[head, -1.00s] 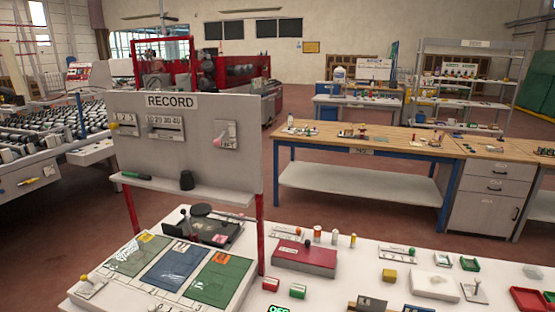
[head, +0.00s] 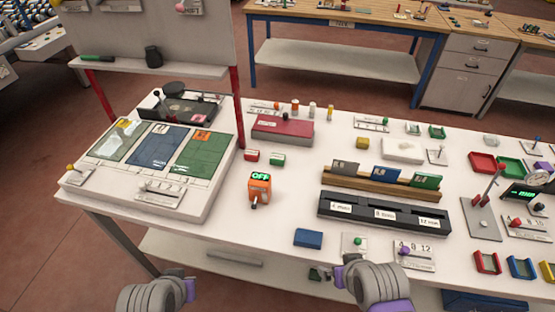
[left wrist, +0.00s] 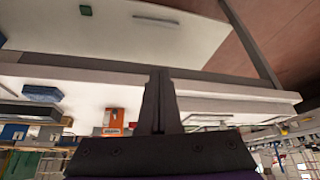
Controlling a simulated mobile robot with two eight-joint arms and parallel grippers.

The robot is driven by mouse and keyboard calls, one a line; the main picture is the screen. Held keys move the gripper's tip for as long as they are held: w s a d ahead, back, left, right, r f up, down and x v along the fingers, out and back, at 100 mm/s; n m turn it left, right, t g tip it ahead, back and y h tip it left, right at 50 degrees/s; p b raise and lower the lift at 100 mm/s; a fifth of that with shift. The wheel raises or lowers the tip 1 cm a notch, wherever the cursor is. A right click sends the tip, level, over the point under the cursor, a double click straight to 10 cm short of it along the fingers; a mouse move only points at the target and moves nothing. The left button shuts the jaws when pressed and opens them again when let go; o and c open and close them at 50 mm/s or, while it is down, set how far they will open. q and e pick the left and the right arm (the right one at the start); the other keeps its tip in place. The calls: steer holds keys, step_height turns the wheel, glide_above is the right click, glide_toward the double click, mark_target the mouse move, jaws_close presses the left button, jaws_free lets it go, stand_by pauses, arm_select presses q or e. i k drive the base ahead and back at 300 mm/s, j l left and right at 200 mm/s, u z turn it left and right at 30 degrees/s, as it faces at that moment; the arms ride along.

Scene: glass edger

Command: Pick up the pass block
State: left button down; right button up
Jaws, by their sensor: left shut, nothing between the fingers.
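Which block is the pass block cannot be told from any readable label. A small green block (head: 277,159) and a small red block (head: 251,155) sit side by side on the white table, right of the panel of coloured cards. My left gripper (left wrist: 160,75) is shut and empty in the left wrist view, by the table's front edge and apart from the blocks.
A blue block (head: 308,238), a black labelled rack (head: 384,214) and a maroon box (head: 283,129) are on the table. A lower shelf (head: 235,258) runs beneath. White tabletop left of the blue block is clear.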

mark_target(279, 160)
steer(key=l+z, duration=0.25)
steer(key=l, duration=0.5)
steer(key=i+l+z, duration=0.2)
steer(key=l, duration=0.55)
steer(key=k+l, duration=0.05)
steer(key=k, duration=0.05)
